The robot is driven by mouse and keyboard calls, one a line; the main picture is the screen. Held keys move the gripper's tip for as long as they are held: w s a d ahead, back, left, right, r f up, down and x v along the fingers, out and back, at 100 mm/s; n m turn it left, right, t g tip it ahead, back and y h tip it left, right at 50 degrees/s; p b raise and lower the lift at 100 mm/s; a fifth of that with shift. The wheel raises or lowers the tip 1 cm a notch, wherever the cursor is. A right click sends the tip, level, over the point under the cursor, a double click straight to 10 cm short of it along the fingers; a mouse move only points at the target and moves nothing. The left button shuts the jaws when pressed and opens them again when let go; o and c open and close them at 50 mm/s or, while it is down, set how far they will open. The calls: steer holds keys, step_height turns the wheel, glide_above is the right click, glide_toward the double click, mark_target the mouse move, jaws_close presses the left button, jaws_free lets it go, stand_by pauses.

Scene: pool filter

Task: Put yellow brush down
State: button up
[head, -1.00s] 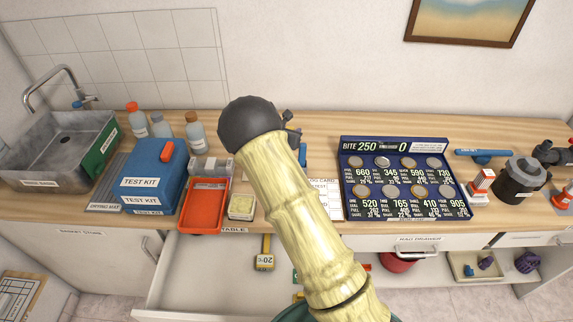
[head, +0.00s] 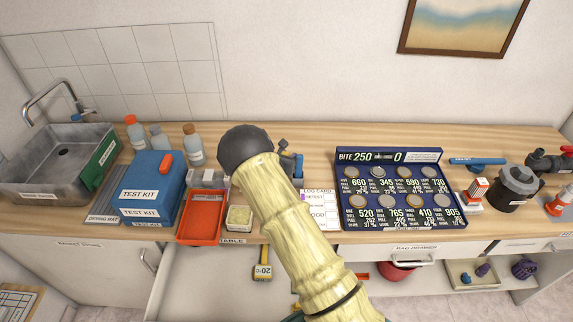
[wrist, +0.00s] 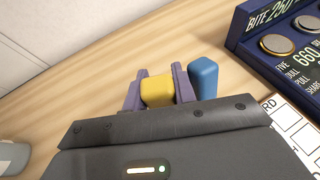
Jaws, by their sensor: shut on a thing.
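In the wrist view, the yellow brush (wrist: 157,91) shows as a rounded yellow block between the two purple fingers of my gripper (wrist: 158,74). The gripper is shut on it, over the wooden counter. A blue block (wrist: 203,78) stands just right of the right finger; I cannot tell whether they touch. In the head view my arm hides most of the gripper and the brush. The blue block (head: 299,166) shows just right of my arm, near the log card (head: 319,198).
The blue coin board (head: 395,154) lies to the right. An orange tray (head: 187,230), a yellowish block (head: 239,217), the test kit (head: 150,190) and bottles (head: 194,148) are to the left. An open drawer (head: 215,285) lies below. Bare counter (head: 315,140) shows behind the log card.

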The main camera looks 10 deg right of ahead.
steer(key=shift+f, duration=0.1)
steer(key=shift+f+p, duration=0.6)
steer(key=shift+f, duration=1.4)
steer(key=shift+s+f+b, duration=0.1)
steer(key=shift+f+b, duration=0.5)
steer(key=shift+b, duration=0.15)
